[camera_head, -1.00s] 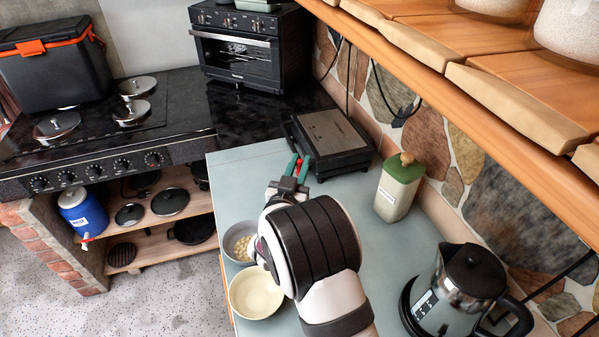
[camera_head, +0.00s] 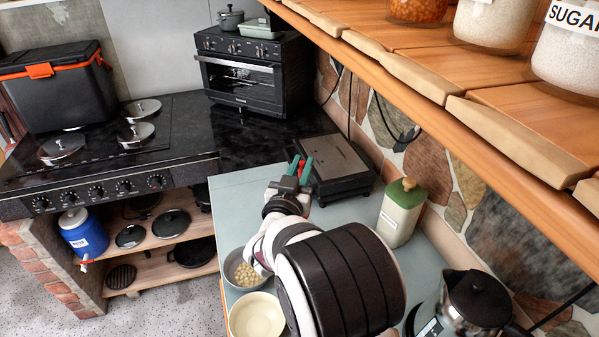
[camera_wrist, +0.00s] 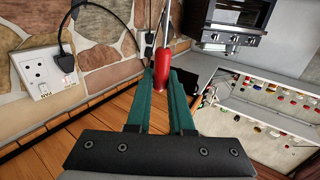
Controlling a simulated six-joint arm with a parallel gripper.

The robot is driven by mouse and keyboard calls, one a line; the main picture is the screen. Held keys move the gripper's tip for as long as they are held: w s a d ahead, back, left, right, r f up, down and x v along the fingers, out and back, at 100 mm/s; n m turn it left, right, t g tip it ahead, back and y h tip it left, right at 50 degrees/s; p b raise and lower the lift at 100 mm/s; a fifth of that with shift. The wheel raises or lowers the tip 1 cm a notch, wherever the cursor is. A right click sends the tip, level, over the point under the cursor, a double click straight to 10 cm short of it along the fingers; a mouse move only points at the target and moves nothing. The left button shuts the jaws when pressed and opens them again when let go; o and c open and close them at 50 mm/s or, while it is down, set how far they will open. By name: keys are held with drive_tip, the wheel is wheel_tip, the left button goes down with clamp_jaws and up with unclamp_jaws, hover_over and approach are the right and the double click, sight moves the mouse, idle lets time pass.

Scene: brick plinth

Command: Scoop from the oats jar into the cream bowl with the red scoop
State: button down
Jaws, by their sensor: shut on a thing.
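My gripper (camera_head: 301,168) is shut on the red scoop, whose red handle (camera_wrist: 160,68) stands between the teal fingers in the wrist view. A thin metal part extends from the handle; the scoop's bowl is not clearly visible. In the head view the gripper is over the far part of the grey-green counter, in front of the black grill. The cream bowl (camera_head: 257,316) is on the counter at the near left, well apart from the gripper, partly hidden by my arm. It looks empty. I cannot tell which jar is the oats jar; a green-lidded jar (camera_head: 399,212) has an unreadable label.
A grey bowl (camera_head: 236,268) with pale round pieces stands beside the cream bowl. The black grill (camera_head: 333,160) and kettle (camera_head: 472,300) stand on the counter. A wooden shelf (camera_head: 420,75) overhangs at right, bearing a sugar jar (camera_head: 572,52) and other jars.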

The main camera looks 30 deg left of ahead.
drive_tip(key=shift+d+n+y, duration=0.1)
drive_tip(key=shift+n+y, duration=0.2)
drive_tip(key=shift+y, duration=0.2)
drive_tip(key=shift+s+n+g+y, duration=0.4)
drive_tip(key=shift+n+y, duration=0.1)
drive_tip(key=shift+y, duration=0.2)
drive_tip(key=s+f+n+g+y, duration=0.4)
drive_tip(key=s+g, duration=0.4)
drive_tip(key=s, duration=0.4)
drive_tip(key=s+d+f+n+g+y, duration=0.1)
drive_tip(key=s+f+n+g+y, duration=0.3)
drive_tip(key=s, duration=0.9)
drive_tip(key=n+g+y, duration=0.3)
drive_tip(key=n+g, duration=0.1)
drive_tip(key=n, duration=0.1)
drive_tip(key=shift+d+f+y, duration=0.15)
drive_tip(key=shift+y, duration=0.15)
